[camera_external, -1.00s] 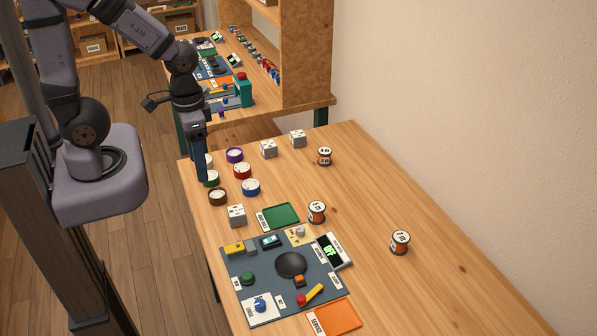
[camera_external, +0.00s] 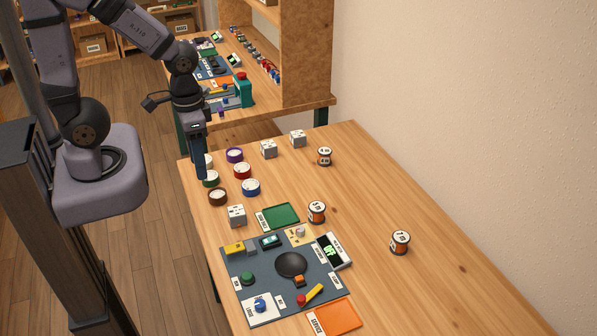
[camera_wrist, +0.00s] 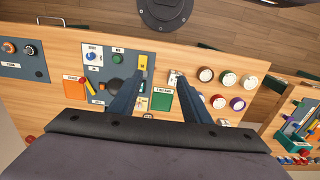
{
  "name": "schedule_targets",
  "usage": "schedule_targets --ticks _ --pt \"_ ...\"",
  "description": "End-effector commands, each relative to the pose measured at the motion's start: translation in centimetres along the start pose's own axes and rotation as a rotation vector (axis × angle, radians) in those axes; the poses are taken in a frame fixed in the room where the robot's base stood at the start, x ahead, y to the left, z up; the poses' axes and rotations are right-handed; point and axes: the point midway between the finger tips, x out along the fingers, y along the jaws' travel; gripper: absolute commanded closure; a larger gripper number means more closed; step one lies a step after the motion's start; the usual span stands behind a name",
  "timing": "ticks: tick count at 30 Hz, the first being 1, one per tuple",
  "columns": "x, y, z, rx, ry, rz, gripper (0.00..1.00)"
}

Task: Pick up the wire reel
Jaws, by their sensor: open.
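Three small reels with dark rims and orange-brown windings stand upright on the wooden table in the external view. One reel (camera_external: 316,212) is beside the green tray, another reel (camera_external: 400,242) is farther right, and a third reel (camera_external: 325,156) is toward the back. I cannot tell which one the task means. My gripper (camera_external: 202,177) is open and empty, above the table's left edge by the coloured round pieces, apart from all the reels. In the wrist view my open fingers (camera_wrist: 161,76) point down over the table. Part of a small reel-like thing (camera_wrist: 148,117) shows near the gripper body, mostly hidden.
Several round coloured pieces, including a red one (camera_external: 242,171), lie near my gripper. White cubes (camera_external: 237,215) stand around them. A green tray (camera_external: 281,216), a dark control board (camera_external: 236,290) and an orange tray (camera_external: 336,317) are in front. The table's right side is mostly clear.

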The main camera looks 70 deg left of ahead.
Motion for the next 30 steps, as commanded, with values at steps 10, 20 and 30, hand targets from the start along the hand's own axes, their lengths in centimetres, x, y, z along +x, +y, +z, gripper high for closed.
schedule_targets --ticks 10,20,30 --pt "0.4 0.1 -0.1 -0.021 -0.009 0.009 0.56" --pt "5.9 2.2 -2.8 -0.461 -0.176 0.213 0.56" --pt "14.5 3.4 -13.2 -1.231 -0.446 0.661 0.56"
